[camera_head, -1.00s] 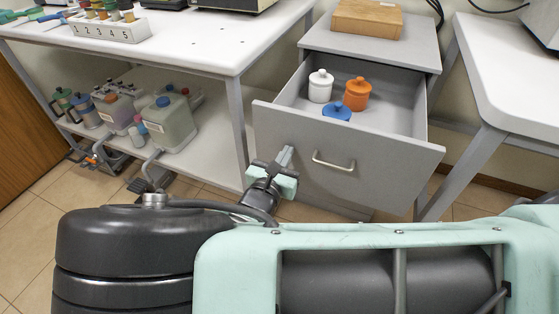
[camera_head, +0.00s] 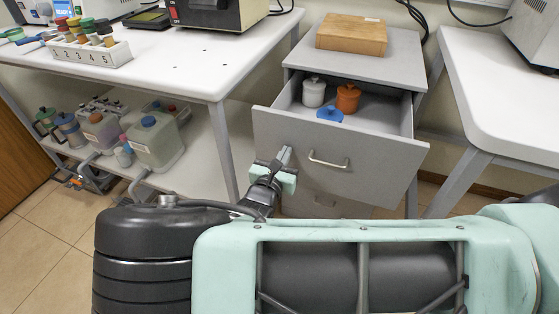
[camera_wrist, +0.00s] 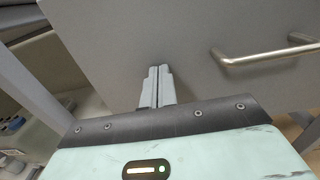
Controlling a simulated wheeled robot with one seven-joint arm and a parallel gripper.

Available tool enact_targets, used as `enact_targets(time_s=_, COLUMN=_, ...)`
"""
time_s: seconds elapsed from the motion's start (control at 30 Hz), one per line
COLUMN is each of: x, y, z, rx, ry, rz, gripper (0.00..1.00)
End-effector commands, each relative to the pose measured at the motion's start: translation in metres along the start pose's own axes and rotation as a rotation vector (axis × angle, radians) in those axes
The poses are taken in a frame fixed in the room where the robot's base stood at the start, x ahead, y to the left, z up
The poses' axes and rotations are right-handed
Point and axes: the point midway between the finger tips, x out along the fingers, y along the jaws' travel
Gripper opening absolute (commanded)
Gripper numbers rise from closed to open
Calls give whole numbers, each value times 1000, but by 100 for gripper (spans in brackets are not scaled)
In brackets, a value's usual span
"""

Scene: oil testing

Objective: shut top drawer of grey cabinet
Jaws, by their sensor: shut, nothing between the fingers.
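The grey cabinet (camera_head: 400,72) stands between two white tables. Its top drawer (camera_head: 385,152) is partly open, with a white jar (camera_head: 313,93), an orange jar (camera_head: 348,99) and a blue-lidded jar (camera_head: 330,113) inside. My gripper (camera_head: 286,153) is shut and empty, at the drawer front left of the metal handle (camera_head: 328,161). In the wrist view, the shut fingers (camera_wrist: 157,72) point at the drawer front (camera_wrist: 130,40), left of the handle (camera_wrist: 268,54). The fingertips look against or very close to the panel; I cannot tell which.
A wooden block (camera_head: 352,36) lies on the cabinet top. The left white table (camera_head: 190,80) holds a numbered rack (camera_head: 92,54) and instruments, with canisters (camera_head: 157,140) on its lower shelf. The right white table (camera_head: 500,95) stands close beside the cabinet.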

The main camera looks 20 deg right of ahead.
Motion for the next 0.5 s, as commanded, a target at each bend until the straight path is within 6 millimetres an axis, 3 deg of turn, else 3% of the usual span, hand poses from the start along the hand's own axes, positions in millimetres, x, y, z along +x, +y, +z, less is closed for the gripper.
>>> enact_targets(time_s=0.5, x=143, y=-2, z=1, rx=-2, ry=-2, rz=-4, gripper=0)
